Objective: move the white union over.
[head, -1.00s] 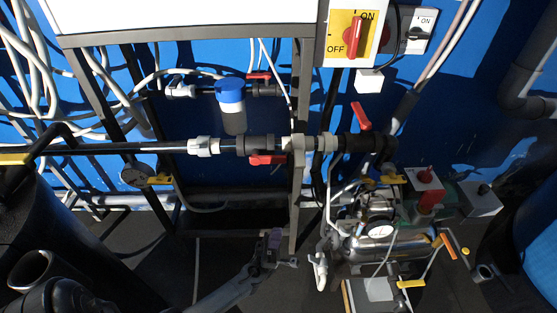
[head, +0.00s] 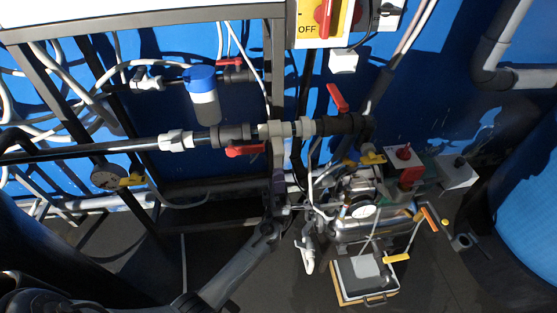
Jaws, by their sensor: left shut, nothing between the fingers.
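A black pipe (head: 90,154) runs across the view, with a white union (head: 176,141) on its left part. Further right, pale fittings (head: 304,127) sit between the black valves on the same line. I cannot tell from the picture which of these white pieces the task means. My left gripper (head: 279,178) is shut and empty, pointing up just below the pale fittings, in front of the frame post. I cannot tell whether it touches anything. My right gripper is not in view.
A valve with a red handle (head: 246,151) sits left of the pale fittings, and another red handle (head: 337,97) rises at right. A blue-capped filter (head: 203,94) hangs above the pipe. A pump assembly (head: 362,211) and hoses crowd the lower right.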

